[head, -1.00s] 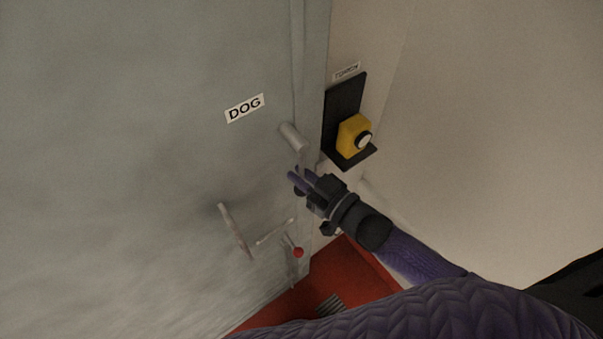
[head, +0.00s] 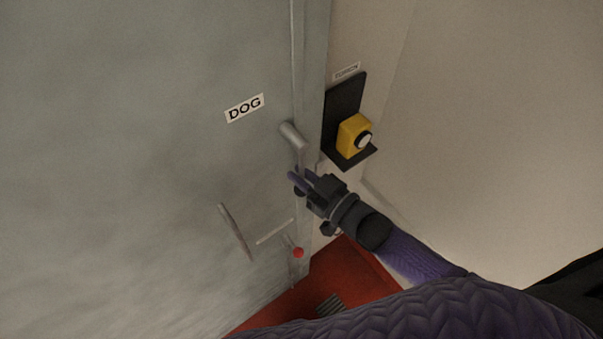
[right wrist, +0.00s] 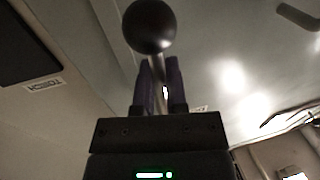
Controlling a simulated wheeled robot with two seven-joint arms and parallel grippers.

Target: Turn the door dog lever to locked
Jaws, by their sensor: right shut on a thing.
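The dog lever (head: 293,135) is a grey rod on the grey-green door, below and right of the white DOG label (head: 244,108). It points down from its pivot. My right gripper (head: 302,180) is shut on its lower part. In the right wrist view the gripper's dark fingers (right wrist: 160,90) close around the thin shaft, and the lever's black ball knob (right wrist: 150,26) sticks out past them. In the head view the fingers partly cover the lever's lower end. My left gripper is not in view.
A yellow box with a round button (head: 354,135) sits on a black bracket (head: 343,100) just right of the lever, on the wall. A grey door handle (head: 236,231) and a small red knob (head: 298,253) are below. The floor (head: 350,270) is red.

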